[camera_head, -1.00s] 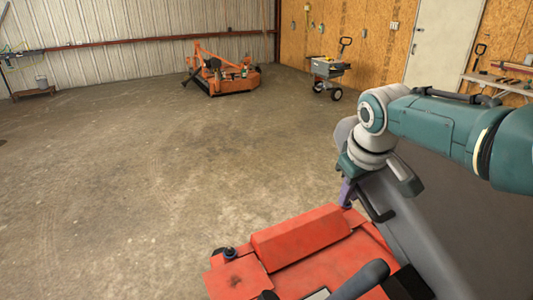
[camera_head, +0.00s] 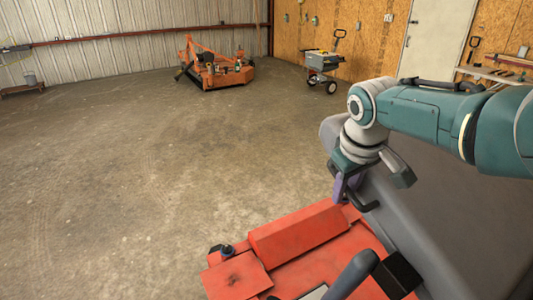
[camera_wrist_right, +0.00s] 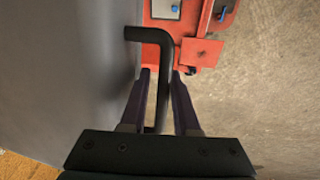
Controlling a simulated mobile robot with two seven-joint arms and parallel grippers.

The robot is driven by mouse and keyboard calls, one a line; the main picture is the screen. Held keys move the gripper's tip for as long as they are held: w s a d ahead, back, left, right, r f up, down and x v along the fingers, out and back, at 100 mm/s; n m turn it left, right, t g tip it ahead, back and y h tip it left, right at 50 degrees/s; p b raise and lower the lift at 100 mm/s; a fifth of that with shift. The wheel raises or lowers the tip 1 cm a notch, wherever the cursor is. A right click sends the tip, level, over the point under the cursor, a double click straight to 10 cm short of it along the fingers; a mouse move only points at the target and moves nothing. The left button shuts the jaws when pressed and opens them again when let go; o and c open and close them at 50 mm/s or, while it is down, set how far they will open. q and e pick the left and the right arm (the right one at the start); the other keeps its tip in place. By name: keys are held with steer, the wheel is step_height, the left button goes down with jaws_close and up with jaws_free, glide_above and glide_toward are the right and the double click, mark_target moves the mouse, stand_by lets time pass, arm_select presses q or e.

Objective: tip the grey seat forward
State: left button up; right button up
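The grey seat (camera_head: 430,215) is the large slanted panel at the right of the head view. It also fills the left of the wrist view (camera_wrist_right: 60,70). A black bent bar handle (camera_wrist_right: 153,36) stands out beside the seat. My left gripper is not in view.
The red machine deck (camera_head: 300,230) lies below the seat, with a black lever-like part (camera_head: 353,273) in front. An orange mower (camera_head: 215,68) and a grey cart (camera_head: 322,65) stand far back. The concrete floor at left is clear.

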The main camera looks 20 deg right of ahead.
steer(key=p+v, duration=0.4)
steer(key=v, duration=0.6)
stand_by(0.5)
steer(key=s+a+f+n+y, duration=0.15)
steer(key=s+a+f, duration=0.25)
steer(key=s+a, duration=0.6)
steer(key=s+a+r, duration=0.2)
steer(key=s, duration=0.5)
steer(key=s+a+r, duration=0.1)
steer(key=s+r, duration=0.1)
steer(key=s, duration=0.5)
step_height(320, 180, up, 19)
steer(key=p, duration=1.9)
steer(key=shift+t+y, duration=0.3)
steer(key=shift+y, duration=0.05)
